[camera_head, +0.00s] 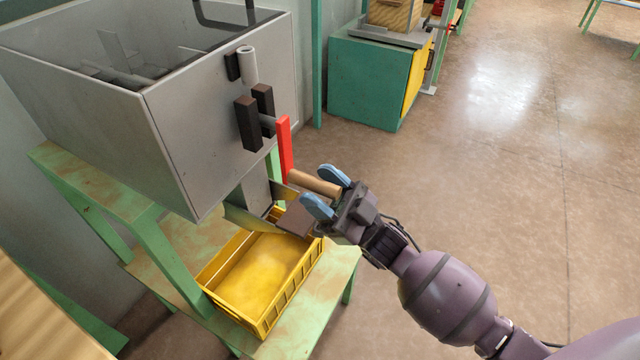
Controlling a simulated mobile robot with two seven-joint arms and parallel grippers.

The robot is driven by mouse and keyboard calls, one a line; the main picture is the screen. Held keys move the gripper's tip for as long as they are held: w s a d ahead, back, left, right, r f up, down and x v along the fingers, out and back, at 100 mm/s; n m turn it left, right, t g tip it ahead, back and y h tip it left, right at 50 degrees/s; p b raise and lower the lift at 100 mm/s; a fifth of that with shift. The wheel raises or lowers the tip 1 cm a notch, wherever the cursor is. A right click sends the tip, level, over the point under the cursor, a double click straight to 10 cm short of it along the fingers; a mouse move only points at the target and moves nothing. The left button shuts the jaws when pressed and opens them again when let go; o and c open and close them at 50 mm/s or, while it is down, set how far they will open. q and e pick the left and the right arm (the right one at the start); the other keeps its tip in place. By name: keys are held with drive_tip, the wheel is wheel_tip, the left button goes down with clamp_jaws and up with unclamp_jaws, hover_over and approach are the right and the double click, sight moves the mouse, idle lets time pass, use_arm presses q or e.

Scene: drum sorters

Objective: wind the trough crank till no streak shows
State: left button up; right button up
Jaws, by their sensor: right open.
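The grey trough (215,120) stands on a green frame at the left, with an open top and paddles inside. Its crank has a red arm (284,148) hanging down from a shaft between two dark blocks (248,122). A wooden handle (314,183) sticks out from the arm's lower end. My right gripper (325,191) is open, its blue fingertips on either side of the wooden handle. I cannot tell whether they touch it. No streak can be made out in the trough from here; much of its inside is hidden by the walls. My left gripper is not in view.
A yellow crate (212,281) stands on the green shelf below the trough, under a chute (250,205). A teal cabinet (366,85) with a yellow side stands at the back. The brown floor to the right is clear.

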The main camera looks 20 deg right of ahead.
drive_tip(key=shift+w+a+r, duration=0.15)
drive_tip(key=shift+a+r, duration=0.05)
drive_tip(key=shift+c, duration=0.5)
clamp_jaws()
